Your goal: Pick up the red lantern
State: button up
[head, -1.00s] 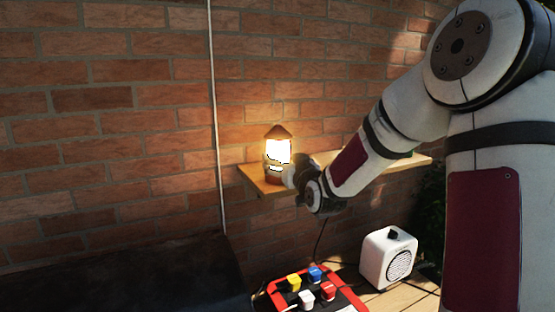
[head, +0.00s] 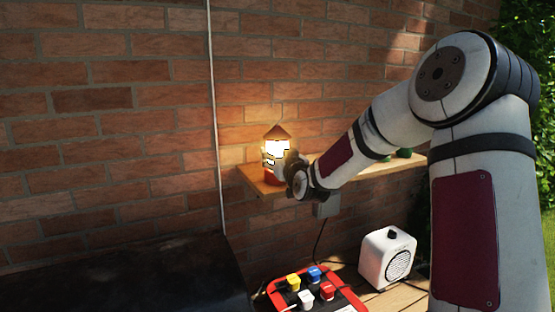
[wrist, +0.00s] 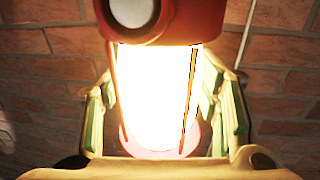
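The red lantern (head: 274,133) stands upright on the wooden shelf against the brick wall, its glass glowing brightly. My gripper (head: 280,164) is at the lantern's right side in the head view and hides part of its body. In the wrist view the lantern (wrist: 157,95) fills the middle, its bright glass between two red end parts. My gripper (wrist: 165,105) has one green-padded finger on each side of the glass. The fingers look open, with narrow gaps; glare makes contact hard to judge.
The wooden shelf (head: 252,182) runs right behind my arm, with small green things (head: 403,153) farther along. Below are a white speaker-like box (head: 387,259) and a red-edged tray (head: 345,301) with coloured blocks. A thin pipe (head: 215,110) runs up the wall left of the lantern.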

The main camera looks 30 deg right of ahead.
jog(key=shift+c, duration=1)
jog(key=shift+r, duration=0.1)
